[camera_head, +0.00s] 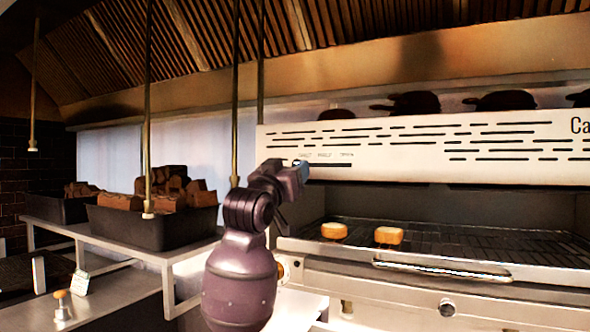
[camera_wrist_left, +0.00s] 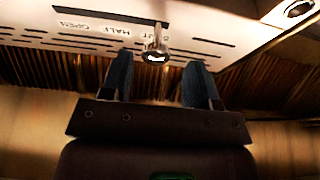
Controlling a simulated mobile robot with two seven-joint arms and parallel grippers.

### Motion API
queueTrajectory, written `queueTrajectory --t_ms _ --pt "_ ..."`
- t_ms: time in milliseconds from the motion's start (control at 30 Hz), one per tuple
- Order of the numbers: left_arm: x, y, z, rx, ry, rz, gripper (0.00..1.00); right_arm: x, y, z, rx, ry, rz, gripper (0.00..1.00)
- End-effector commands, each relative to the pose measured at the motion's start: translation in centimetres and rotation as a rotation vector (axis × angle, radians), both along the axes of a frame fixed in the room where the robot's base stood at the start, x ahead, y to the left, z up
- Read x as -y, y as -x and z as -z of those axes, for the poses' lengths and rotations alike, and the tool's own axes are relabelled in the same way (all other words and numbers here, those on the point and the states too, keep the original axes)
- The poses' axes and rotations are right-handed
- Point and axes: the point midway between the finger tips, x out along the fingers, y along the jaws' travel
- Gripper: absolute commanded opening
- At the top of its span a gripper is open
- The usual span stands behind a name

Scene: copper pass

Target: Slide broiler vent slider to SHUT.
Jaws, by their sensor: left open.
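The broiler vent slider knob (camera_wrist_left: 155,55) is a small shiny metal knob on the pale perforated front panel (camera_head: 420,145) of the broiler. In the left wrist view it sits by the end of a dark slot, in front of the SHUT label, which its stem partly covers. The HALF and OPEN labels lie farther along the slot. My left gripper (camera_wrist_left: 158,80) is open, with its two dark blue fingers on either side of the knob and gaps between. In the head view the left gripper (camera_head: 301,168) is at the slot's left end and hides the knob. My right gripper is not in view.
Below the panel, a grill rack (camera_head: 470,243) holds two toasted pieces (camera_head: 389,235). A black bin (camera_head: 155,228) of brown chunks stands on a shelf at left. Thin rods hang from above. Dark pans (camera_head: 415,103) sit on top of the broiler.

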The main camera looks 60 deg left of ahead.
Motion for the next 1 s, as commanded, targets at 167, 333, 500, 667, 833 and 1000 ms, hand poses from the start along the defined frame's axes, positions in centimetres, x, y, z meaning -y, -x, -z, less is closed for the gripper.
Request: queueTrajectory --t_ms 167,333,500,667,833,1000 --pt "1.5 2.8 1.5 0.0 -0.002 -0.002 0.55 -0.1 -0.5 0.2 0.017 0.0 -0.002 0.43" --pt "2.6 4.8 2.4 0.001 0.0 -0.001 0.55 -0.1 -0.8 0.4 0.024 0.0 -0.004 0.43" --pt "3.1 5.8 2.8 0.0 0.0 -0.001 0.55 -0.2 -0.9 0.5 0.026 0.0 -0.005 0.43" --pt "3.2 6.0 2.8 0.0 0.001 -0.002 0.55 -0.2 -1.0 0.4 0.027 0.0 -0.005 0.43" --pt "3.2 6.0 2.8 0.0 0.0 -0.001 0.55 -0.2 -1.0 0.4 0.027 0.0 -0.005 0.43" --pt "3.2 6.0 2.8 0.0 0.0 -0.001 0.55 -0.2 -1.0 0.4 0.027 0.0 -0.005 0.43"
